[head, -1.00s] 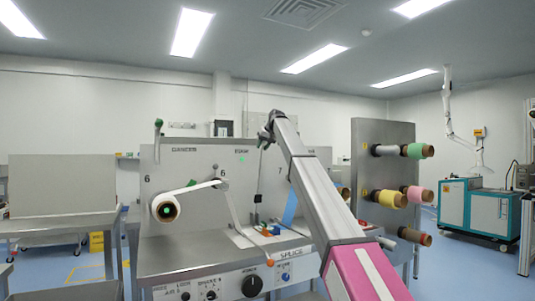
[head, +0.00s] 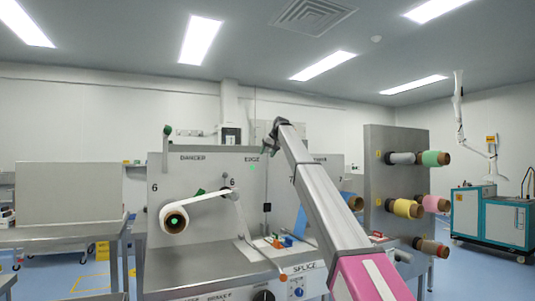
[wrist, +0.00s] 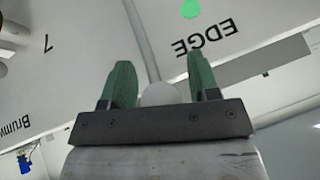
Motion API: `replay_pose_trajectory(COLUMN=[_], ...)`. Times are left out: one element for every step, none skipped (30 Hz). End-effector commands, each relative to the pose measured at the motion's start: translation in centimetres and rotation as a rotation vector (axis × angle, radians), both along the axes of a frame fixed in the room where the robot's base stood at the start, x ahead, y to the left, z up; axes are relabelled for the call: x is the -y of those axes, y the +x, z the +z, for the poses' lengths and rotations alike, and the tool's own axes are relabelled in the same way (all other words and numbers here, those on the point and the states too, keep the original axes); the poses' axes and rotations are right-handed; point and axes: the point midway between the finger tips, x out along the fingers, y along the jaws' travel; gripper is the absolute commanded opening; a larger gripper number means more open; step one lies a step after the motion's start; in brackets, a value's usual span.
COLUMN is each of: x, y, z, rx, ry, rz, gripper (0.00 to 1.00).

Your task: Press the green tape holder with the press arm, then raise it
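My gripper (head: 270,141) is up at the top edge of the machine's grey panel, near the word EDGE. In the wrist view its two green fingers (wrist: 161,75) stand apart. A pale round knob (wrist: 160,94) shows between them, with a thin grey rod (wrist: 141,40) running away from it; I take this to be the press arm. Small gaps seem to show beside the knob, and I cannot tell whether a finger touches it. Small coloured parts (head: 280,241), including blue and orange ones, lie on the splice table. I cannot clearly pick out the green tape holder among them.
A white roll (head: 173,219) feeds a web over a roller on the panel (head: 215,180). A lever with an orange knob (head: 283,277) is at the front edge. A rack (head: 397,150) with several coloured rolls stands at the right.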

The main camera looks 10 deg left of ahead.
Motion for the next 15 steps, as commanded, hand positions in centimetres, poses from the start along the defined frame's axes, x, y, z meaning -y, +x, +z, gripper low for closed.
replay_pose_trajectory(x=[0.0, 0.0, 0.0, 0.0, 0.0, 0.0, 0.0, 0.0, 0.1, 0.1, 0.2, 0.3, 0.3, 0.5, 0.6], y=[0.0, 0.0, 0.0, -0.1, -0.1, -0.1, -0.1, -0.1, -0.1, -0.1, -0.1, -0.2, -0.3, -0.4, -0.5], z=[-0.2, -0.1, -0.1, -0.1, -0.1, -0.1, -0.1, -0.1, 0.0, 0.1, 0.2, 0.4, 0.5, 0.7, 1.1], rx=[-0.002, -0.002, -0.002, -0.002, -0.002, -0.002, -0.002, -0.002, -0.002, -0.002, -0.002, -0.001, -0.001, -0.001, -0.001], ry=[-0.002, -0.002, -0.002, -0.002, -0.001, -0.001, -0.001, -0.001, -0.001, -0.001, -0.001, 0.000, 0.000, 0.000, 0.000], rz=[0.000, 0.000, 0.000, 0.000, 0.001, 0.001, 0.001, 0.001, 0.001, 0.001, 0.001, 0.000, 0.000, 0.000, 0.000], gripper=[0.58, 0.58, 0.58, 0.58, 0.58, 0.58, 0.58, 0.58, 0.58, 0.58, 0.58, 0.58, 0.58, 0.58, 0.58])
